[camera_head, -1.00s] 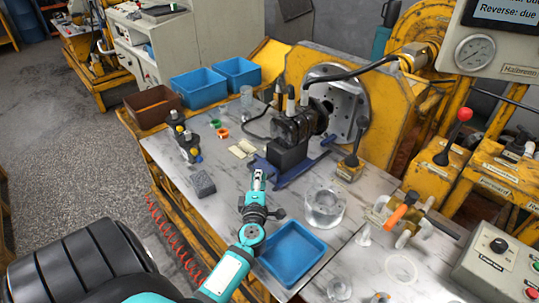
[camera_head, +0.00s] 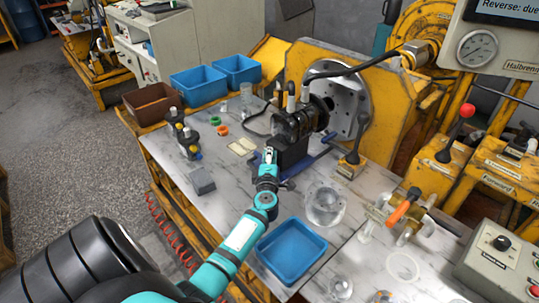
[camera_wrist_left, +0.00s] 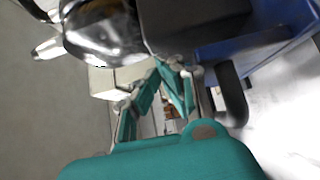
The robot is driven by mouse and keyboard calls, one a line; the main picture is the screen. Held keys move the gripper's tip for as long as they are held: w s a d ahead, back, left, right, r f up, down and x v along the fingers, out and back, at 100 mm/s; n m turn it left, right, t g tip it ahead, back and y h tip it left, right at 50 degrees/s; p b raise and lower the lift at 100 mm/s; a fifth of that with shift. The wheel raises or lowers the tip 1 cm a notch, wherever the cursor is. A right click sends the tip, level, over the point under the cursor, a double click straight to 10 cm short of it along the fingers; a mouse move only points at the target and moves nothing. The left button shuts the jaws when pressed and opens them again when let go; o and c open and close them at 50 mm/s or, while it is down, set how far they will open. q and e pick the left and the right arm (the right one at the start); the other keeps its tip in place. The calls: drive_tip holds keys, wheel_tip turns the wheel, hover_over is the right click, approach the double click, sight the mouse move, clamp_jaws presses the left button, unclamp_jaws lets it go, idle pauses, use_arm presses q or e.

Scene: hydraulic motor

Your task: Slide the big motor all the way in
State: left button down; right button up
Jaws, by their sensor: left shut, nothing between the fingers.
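The big motor (camera_head: 291,124) is a dark block with hoses and pale-topped fittings. It sits on a black block (camera_head: 292,155) over a blue base (camera_head: 318,158), facing the round metal flange plate (camera_head: 350,100) on the yellow machine. Whether motor and plate touch cannot be told. My left gripper (camera_head: 269,152) is shut and empty, at the near left side of the black block; contact is unclear. In the left wrist view, the teal fingers (camera_wrist_left: 168,75) are below the dark block (camera_wrist_left: 195,22) and the blue base (camera_wrist_left: 260,45). My right gripper is not in view.
A blue tray (camera_head: 291,250) and a clear jar (camera_head: 324,204) stand in front on the table. A small dark motor (camera_head: 186,140), a grey block (camera_head: 202,181) and coloured rings (camera_head: 222,130) lie to the left. A lever (camera_head: 352,150) stands right of the base.

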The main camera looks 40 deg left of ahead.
sight(289, 147)
use_arm(q)
drive_tip(key=w+b, duration=0.1)
drive_tip(key=w, duration=0.5)
drive_tip(key=w+b, duration=0.1)
drive_tip(key=w, duration=0.2)
drive_tip(key=shift+d+f+b, duration=0.2)
drive_tip(key=shift+d+b, duration=0.15)
drive_tip(key=shift+d, duration=0.05)
drive_tip(key=shift+r, duration=0.4)
